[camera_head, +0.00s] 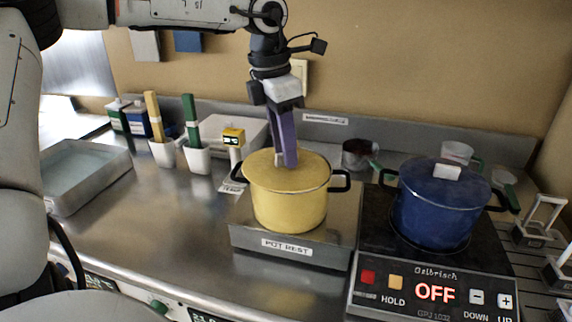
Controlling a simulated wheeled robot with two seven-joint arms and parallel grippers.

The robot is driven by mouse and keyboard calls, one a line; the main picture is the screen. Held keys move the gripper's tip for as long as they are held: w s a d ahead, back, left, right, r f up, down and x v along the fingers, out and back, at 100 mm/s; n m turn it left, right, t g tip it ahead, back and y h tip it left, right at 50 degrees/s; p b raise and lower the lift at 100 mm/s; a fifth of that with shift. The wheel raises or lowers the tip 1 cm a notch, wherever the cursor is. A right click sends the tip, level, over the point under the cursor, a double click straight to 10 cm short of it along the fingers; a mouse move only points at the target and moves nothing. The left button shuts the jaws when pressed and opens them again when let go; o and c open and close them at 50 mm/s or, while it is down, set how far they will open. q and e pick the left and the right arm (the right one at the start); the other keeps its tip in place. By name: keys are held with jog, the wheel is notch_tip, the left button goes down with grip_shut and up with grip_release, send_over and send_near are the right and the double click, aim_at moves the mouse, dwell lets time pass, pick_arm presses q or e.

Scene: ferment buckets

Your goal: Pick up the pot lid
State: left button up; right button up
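A yellow pot (290,207) with black side handles stands on the metal block labelled POT REST (285,247). Its flat yellow lid (256,166) sits on it, with a pale knob (279,159) partly hidden at its middle. My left gripper (285,162) comes down from above, its purple fingers pointing at the lid, with the tips at the knob. The fingers overlap in this view, so I cannot tell whether they are closed on the knob. A blue pot (435,215) with a blue lid (425,178) and pale knob stands on the hob to the right. My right gripper is not in view.
The hob panel (435,293) reads OFF. White cups with a yellow (153,116) and a green (190,120) upright item, a small yellow-topped device (233,138) and a grey tray (86,172) stand left. The front-left counter is clear.

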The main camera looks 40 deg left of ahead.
pick_arm(q)
grip_shut()
jog(key=r+n, duration=0.1)
jog(key=r, duration=0.1)
jog(key=r+n, duration=0.2)
jog(key=w+r+n+y, duration=0.1)
jog(key=r+n, duration=0.1)
jog(key=r, duration=0.1)
jog(key=shift+d+t, duration=0.2)
jog(key=shift+t, duration=0.2)
jog(key=shift+s+f, duration=0.1)
jog(key=shift+f, duration=0.6)
jog(key=shift+s+b+x, duration=0.25)
jog(key=shift+b+x, duration=0.55)
jog(key=shift+x, duration=0.35)
jog(key=shift+s+b+x, duration=0.25)
jog(key=shift+b+x, duration=0.55)
jog(key=shift+x, duration=0.4)
